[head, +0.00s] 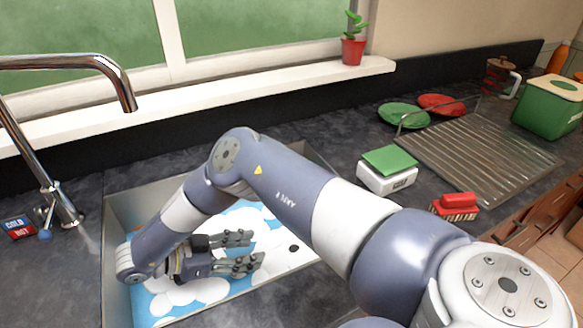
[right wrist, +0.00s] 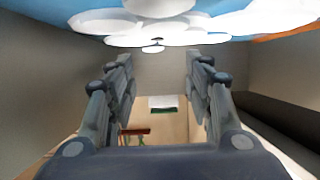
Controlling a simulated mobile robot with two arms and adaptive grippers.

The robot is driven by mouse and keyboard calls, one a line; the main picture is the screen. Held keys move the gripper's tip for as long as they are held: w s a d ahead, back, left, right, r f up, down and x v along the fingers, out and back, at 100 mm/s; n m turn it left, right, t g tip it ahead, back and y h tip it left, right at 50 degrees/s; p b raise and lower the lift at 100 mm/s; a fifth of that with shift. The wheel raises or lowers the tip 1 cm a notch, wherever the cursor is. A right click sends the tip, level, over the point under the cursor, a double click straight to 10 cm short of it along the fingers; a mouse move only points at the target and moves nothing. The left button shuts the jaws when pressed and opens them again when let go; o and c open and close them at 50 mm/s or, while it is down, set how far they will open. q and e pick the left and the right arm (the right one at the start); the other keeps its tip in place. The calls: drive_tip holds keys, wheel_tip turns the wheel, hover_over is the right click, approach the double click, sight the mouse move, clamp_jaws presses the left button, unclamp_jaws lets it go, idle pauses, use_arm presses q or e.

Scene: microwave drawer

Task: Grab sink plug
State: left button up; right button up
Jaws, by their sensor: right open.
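A small dark round spot (head: 293,248) lies on the blue and white sink floor; it may be the sink plug or the drain, and I cannot tell which. My right gripper (head: 255,248) is inside the sink, low over its floor, with its fingers pointing right toward the spot. The spot is a little beyond the fingertips and apart from them. In the right wrist view the two fingers of my right gripper (right wrist: 160,85) are spread apart with nothing between them. I make out no plug in that view. My left gripper is not in view.
The sink (head: 115,215) has raised walls around my right gripper. A curved metal faucet (head: 85,62) stands at the left. My right arm crosses over the sink. A scale (head: 386,178), a red brush (head: 455,208) and a dish rack (head: 480,150) are on the right counter.

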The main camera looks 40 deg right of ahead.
sight(292, 249)
wheel_tip(292, 249, down, 2)
drive_tip(key=shift+d+b, duration=0.1)
drive_tip(key=shift+b, duration=0.3)
drive_tip(key=x, duration=0.5)
drive_tip(key=p+x, duration=0.1)
drive_tip(key=x, duration=0.4)
drive_tip(key=shift+s+d+p, duration=0.3)
drive_tip(key=shift+d, duration=0.05)
drive_tip(key=shift+a+r, duration=0.1)
drive_tip(key=shift+c, duration=1)
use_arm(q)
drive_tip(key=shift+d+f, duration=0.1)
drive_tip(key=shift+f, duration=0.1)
use_arm(e)
drive_tip(key=c, duration=0.9)
